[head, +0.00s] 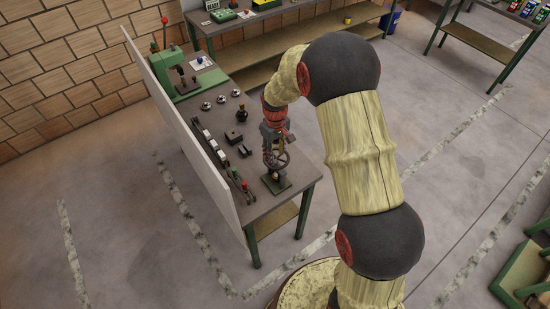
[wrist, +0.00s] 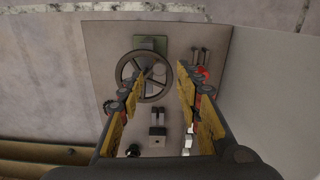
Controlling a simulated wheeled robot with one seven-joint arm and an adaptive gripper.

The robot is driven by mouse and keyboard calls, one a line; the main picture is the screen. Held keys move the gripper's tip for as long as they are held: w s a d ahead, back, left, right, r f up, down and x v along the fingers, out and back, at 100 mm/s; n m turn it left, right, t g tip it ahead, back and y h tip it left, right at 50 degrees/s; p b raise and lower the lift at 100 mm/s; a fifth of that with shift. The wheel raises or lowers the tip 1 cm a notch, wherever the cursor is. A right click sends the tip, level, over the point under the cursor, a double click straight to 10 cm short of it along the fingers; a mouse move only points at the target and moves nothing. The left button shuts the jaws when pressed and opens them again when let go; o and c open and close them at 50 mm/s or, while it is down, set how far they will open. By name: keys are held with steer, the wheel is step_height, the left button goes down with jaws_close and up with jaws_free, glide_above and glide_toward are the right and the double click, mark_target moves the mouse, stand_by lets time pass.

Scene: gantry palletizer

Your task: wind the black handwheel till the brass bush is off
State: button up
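The black handwheel (wrist: 144,51) is a dark spoked ring, seen nearly face-on in the wrist view. In the head view the handwheel (head: 286,160) sits over a green base (head: 277,184) at the near end of the bench. My gripper (wrist: 161,80) is open in the wrist view, fingers apart. The left fingertip overlaps the wheel's left part and the right one lies by its right edge; I cannot tell whether either touches. My gripper (head: 275,142) is just above the wheel in the head view. I cannot make out the brass bush clearly.
The bench (head: 226,160) holds a green press (head: 174,72), small dark parts and a row of coloured-handled items along a pale upright panel (head: 185,125). The panel closes the bench's left side. Open floor (head: 480,140) lies to the right.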

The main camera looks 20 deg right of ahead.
mark_target(276, 156)
steer(key=shift+f+p, duration=0.4)
steer(key=shift+f, duration=1.65)
steer(key=c, duration=0.8)
jaws_close()
